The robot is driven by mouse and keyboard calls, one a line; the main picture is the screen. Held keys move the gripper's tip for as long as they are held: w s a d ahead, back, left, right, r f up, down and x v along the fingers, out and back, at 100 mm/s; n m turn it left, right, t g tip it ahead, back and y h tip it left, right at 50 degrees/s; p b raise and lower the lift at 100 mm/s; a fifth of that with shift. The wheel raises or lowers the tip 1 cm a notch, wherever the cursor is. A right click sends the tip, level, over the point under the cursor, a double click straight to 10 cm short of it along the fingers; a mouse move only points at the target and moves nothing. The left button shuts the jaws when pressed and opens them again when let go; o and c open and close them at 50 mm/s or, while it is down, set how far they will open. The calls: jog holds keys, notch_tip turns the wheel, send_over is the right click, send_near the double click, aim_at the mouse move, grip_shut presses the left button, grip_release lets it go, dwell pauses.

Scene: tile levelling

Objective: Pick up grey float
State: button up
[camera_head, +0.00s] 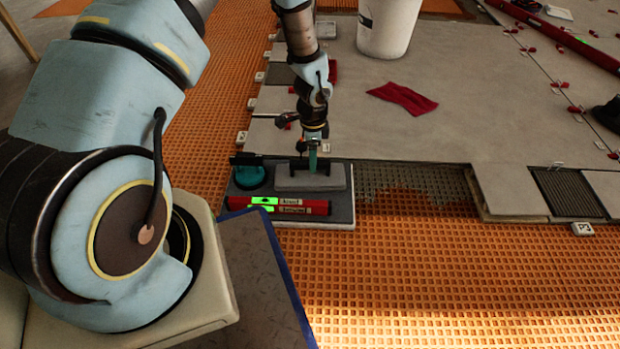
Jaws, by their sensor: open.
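The grey float (322,181) lies on a dark grey tray (341,208), with its dark handle on top. My gripper (313,165) points straight down at the float's handle, near its middle. The jaws are open. They are small in the picture and partly overlap the handle, so I cannot tell whether they touch it or straddle it.
On the tray, a teal round tool (249,177) lies left of the float and a red level (300,205) lies in front. A white bucket (386,28) and a red cloth (403,98) are on the tiles behind. Orange matting (450,270) in front is clear.

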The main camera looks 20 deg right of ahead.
aim_at(295, 176)
jog(key=f+b, duration=0.2)
jog(key=f, duration=0.1)
jog(key=f+b, duration=0.1)
jog(key=f, duration=0.1)
jog(key=shift+w+a+f, duration=0.1)
jog(key=shift+w, duration=0.15)
grip_shut()
dwell(0.4)
